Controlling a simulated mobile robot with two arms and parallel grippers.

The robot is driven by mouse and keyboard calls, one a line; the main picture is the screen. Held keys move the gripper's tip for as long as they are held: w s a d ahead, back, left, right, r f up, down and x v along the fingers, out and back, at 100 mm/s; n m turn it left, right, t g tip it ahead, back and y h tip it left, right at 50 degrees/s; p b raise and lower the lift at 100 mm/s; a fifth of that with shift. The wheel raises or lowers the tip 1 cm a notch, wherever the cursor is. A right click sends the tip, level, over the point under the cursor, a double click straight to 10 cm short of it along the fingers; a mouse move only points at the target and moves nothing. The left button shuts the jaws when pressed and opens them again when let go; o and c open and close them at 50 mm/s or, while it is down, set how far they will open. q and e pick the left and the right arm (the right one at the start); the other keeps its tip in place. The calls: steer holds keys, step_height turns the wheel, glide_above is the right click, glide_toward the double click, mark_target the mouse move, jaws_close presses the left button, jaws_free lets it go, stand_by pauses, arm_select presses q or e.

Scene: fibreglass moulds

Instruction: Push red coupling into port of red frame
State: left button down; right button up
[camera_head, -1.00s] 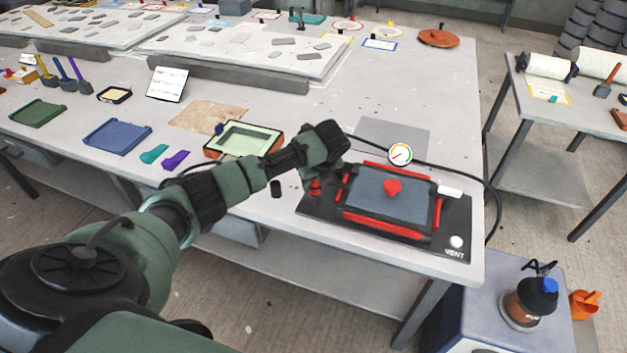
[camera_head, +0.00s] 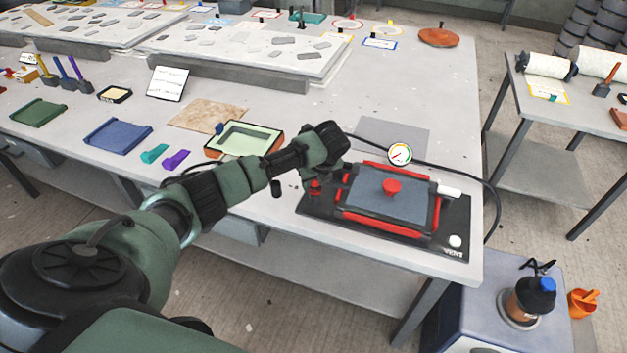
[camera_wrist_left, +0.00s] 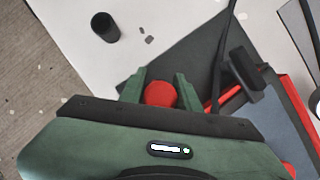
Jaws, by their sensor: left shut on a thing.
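My left gripper (camera_head: 314,178) is over the left end of the black base plate. In the left wrist view its two green fingers (camera_wrist_left: 160,88) are shut on the red coupling (camera_wrist_left: 160,93). The coupling also shows in the head view (camera_head: 315,187), low at the plate's left end. The red frame (camera_head: 388,225) lies on the black plate around a grey-blue panel (camera_head: 365,205) with a red knob (camera_head: 391,187). The fingers and wrist hide the port and the coupling's far end, so I cannot tell how they meet. My right gripper is not in view.
A round gauge (camera_head: 400,153) with a black hose stands behind the frame. A white handle (camera_head: 449,191) and a VENT button (camera_head: 455,242) are at the plate's right. A small black cylinder (camera_wrist_left: 105,27) stands left of the gripper. A green-lined tray (camera_head: 245,139) lies behind the arm.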

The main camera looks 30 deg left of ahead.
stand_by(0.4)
arm_select(q)
steer(key=shift+f, duration=0.55)
steer(key=c, duration=0.9)
jaws_free()
steer(key=b+v, duration=0.1)
steer(key=v, duration=0.6)
steer(key=shift+d+r, duration=0.1)
steer(key=shift+r, duration=0.3)
steer(key=shift+s+f, duration=0.1)
